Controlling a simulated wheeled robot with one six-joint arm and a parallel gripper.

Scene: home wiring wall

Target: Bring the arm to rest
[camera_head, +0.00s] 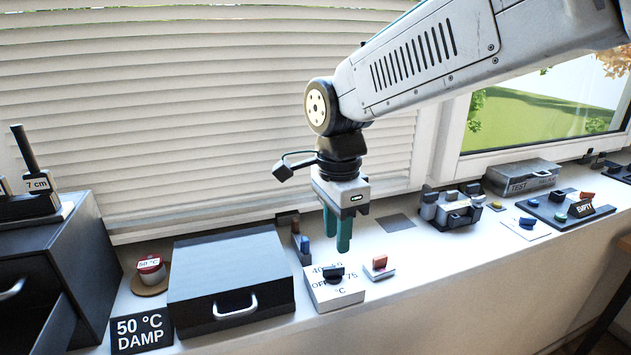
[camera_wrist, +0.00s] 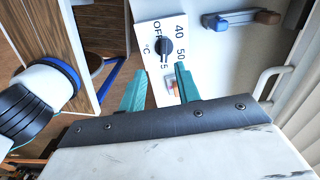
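My gripper (camera_head: 337,243) hangs from my arm with its two teal fingers pointing down. It is above the sill, behind and over the white dial box (camera_head: 333,291) with a black knob, and appears clear of it. In the wrist view the fingers of my gripper (camera_wrist: 162,72) stand apart with nothing between them. The dial box (camera_wrist: 160,32) shows beyond the fingertips, with its knob and temperature marks.
A black drawer box (camera_head: 231,275) and a "50 °C DAMP" sign (camera_head: 141,331) are to the left, with a dark cabinet (camera_head: 85,235) beyond. Blinds (camera_head: 200,100) stand close behind. Terminal blocks (camera_head: 452,208) and a TEST case (camera_head: 523,177) are to the right. Bare sill (camera_head: 430,270) lies at front right.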

